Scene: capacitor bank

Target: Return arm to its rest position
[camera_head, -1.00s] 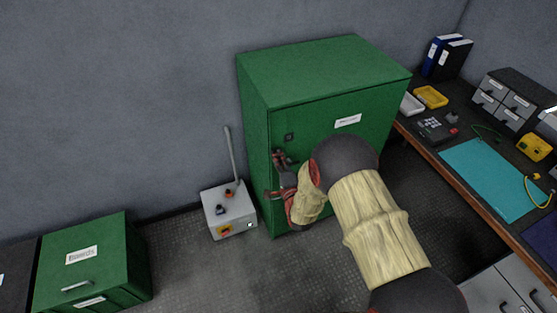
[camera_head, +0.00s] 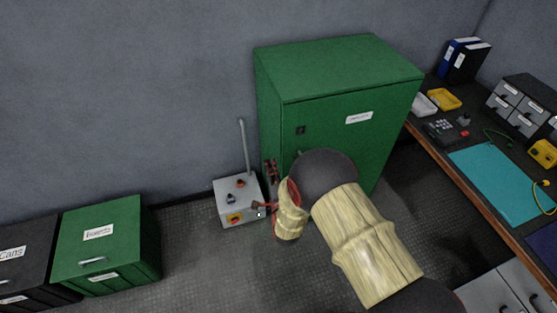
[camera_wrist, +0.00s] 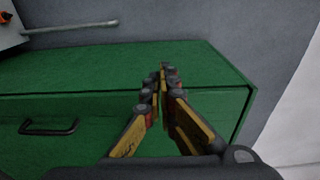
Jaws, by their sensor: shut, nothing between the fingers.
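My arm (camera_head: 365,245), in pale ribbed covering with dark joints, reaches out in front of a tall green cabinet (camera_head: 350,75) in the head view. My gripper (camera_wrist: 163,80) is shut and empty, its fingertips together in the wrist view. In the head view the gripper shows only in part, beside the cabinet's lower left edge and close to a grey box. The wrist view shows a green cabinet surface (camera_wrist: 80,75) and a black handle (camera_wrist: 50,127) behind the fingers.
The grey control box (camera_head: 240,212) with an upright lever stands left of the cabinet. Green (camera_head: 100,240) and black (camera_head: 22,262) bins stand at the left. A workbench (camera_head: 455,165) with trays and a teal mat (camera_head: 500,180) runs along the right. Some floor is clear between bins and cabinet.

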